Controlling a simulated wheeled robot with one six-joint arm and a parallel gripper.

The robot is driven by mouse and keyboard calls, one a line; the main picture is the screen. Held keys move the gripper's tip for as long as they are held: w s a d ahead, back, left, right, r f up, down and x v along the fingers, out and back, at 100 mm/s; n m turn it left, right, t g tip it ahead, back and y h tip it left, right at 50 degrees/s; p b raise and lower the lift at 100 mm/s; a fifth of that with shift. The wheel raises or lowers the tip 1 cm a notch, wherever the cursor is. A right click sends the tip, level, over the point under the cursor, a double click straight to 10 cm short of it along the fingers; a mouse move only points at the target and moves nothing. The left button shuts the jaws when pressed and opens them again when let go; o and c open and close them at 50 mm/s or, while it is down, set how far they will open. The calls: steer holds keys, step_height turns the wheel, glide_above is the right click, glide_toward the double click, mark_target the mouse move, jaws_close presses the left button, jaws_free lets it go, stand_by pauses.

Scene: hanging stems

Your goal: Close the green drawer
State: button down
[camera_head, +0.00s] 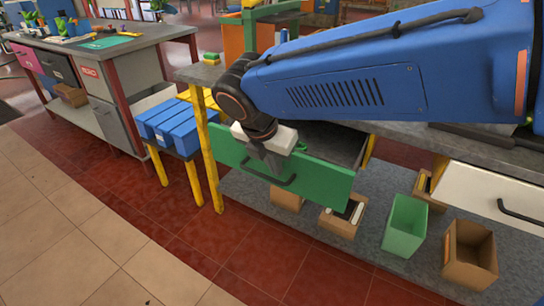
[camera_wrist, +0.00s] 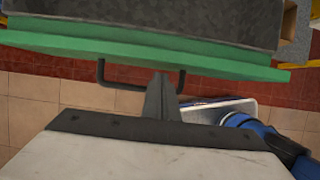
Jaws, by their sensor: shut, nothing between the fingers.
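The green drawer (camera_head: 320,184) stands pulled out from under the grey bench, with part of its grey interior showing behind the front panel. A dark bar handle (camera_head: 283,182) is on its front. My gripper (camera_head: 272,170) is shut and empty, pointing down at the drawer front by the handle. In the wrist view the green drawer (camera_wrist: 215,63) runs across the top as a long edge. The dark handle (camera_wrist: 130,87) sticks out from it, and my gripper's shut fingers (camera_wrist: 162,82) overlap the bar's right part. I cannot tell whether they touch it.
Blue bins (camera_head: 180,125) sit on a yellow-legged stand to the left. A green bin (camera_head: 405,226) and a cardboard box (camera_head: 470,254) stand on the lower shelf at right. A white drawer (camera_head: 485,193) is at the far right. The tiled floor in front is clear.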

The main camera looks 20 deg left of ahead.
steer(key=shift+x, duration=0.9)
steer(key=shift+w, duration=0.1)
